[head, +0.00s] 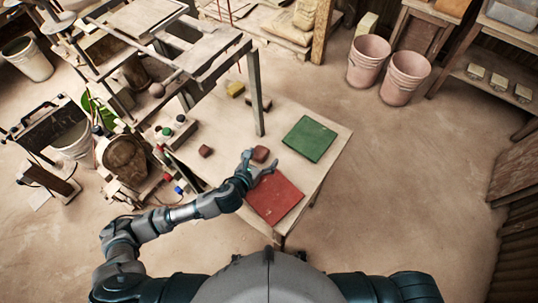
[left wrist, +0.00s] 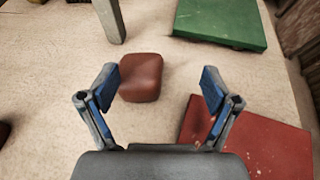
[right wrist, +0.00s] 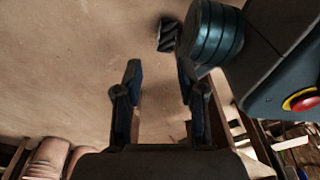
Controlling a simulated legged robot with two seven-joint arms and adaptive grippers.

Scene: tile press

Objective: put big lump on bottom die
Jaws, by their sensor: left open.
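A reddish-brown lump (head: 261,154) lies on the table, close to my left gripper (head: 262,165). In the left wrist view the lump (left wrist: 141,78) lies ahead of the open, empty fingers, nearer the left finger. A smaller brown lump (head: 205,151) lies farther left, and another dark reddish lump (head: 262,103) lies behind, near a metal post. The nearest lump looks the biggest. I cannot tell which part is the bottom die. My right gripper (right wrist: 159,78) is open and empty over bare floor, and is out of the head view.
A red plate (head: 274,200) lies on the table's near side and a green plate (head: 310,138) behind it. A metal frame (head: 256,95) stands over the table's back left, beside a yellow block (head: 235,89). Pink buckets (head: 368,60) stand on the floor behind.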

